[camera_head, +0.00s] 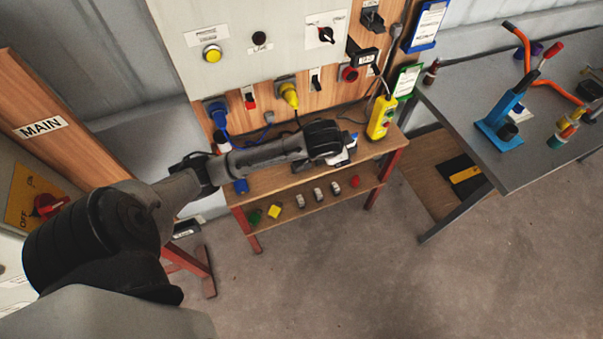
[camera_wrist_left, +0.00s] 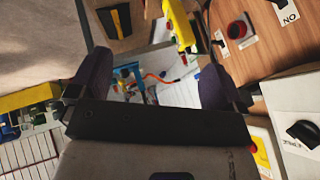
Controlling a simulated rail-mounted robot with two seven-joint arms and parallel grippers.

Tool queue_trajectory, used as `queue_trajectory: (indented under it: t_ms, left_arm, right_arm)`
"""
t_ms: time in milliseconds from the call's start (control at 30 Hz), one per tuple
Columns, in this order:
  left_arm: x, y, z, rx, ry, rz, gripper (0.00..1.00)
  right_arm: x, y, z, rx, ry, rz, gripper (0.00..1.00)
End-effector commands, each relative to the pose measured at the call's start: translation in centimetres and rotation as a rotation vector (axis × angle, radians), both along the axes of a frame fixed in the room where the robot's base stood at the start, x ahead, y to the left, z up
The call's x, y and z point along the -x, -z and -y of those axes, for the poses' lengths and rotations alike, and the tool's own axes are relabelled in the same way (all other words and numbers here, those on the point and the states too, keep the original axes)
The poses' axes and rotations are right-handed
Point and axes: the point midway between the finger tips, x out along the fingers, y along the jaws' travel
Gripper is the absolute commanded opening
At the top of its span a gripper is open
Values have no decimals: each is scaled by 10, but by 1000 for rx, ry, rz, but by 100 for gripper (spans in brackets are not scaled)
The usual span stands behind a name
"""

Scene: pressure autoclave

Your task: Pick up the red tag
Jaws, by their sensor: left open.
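A small red piece (camera_head: 355,181), which looks like the red tag, sits at the right end of the low wooden shelf in the head view. My left gripper (camera_head: 345,154) is above the upper shelf, up and slightly left of the red piece and apart from it. Its fingers are hard to make out there. In the left wrist view the two dark fingers of my left gripper (camera_wrist_left: 153,82) are spread wide with nothing between them. I cannot make out the red tag in the wrist view. My right gripper is not in view.
The lower shelf (camera_head: 312,209) also holds a yellow tag (camera_head: 274,211), a green tag (camera_head: 254,217) and several grey padlocks (camera_head: 318,195). A yellow pendant (camera_head: 381,118) hangs right of the gripper. A grey workbench (camera_head: 450,125) stands at right. Floor in front is clear.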

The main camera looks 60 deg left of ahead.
Motion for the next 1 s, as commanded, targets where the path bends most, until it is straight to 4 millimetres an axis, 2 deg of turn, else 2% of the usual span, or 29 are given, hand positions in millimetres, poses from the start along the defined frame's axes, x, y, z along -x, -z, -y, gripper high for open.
queue_trajectory:
  t_ms: [33,100,200,300,400,600,800,1000]
  left_arm:
    - [-18,24,-45,4,-103,-36,96]
    - [-25,38,-92,80,-272,-96,96]
    - [-18,61,-147,251,-591,-171,96]
    - [-5,77,-172,421,-901,-213,96]
    - [4,89,-179,541,-1151,-229,96]
    - [12,98,-179,668,-1476,-218,96]
    - [13,105,-176,708,-1609,-194,96]
    - [13,137,-176,712,-1634,-189,96]
  right_arm:
    - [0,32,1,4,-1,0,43]
    - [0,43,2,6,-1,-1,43]
    - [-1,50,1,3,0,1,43]
    - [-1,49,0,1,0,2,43]
    - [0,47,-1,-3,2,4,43]
    - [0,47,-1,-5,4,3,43]
    - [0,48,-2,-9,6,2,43]
    - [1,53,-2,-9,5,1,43]
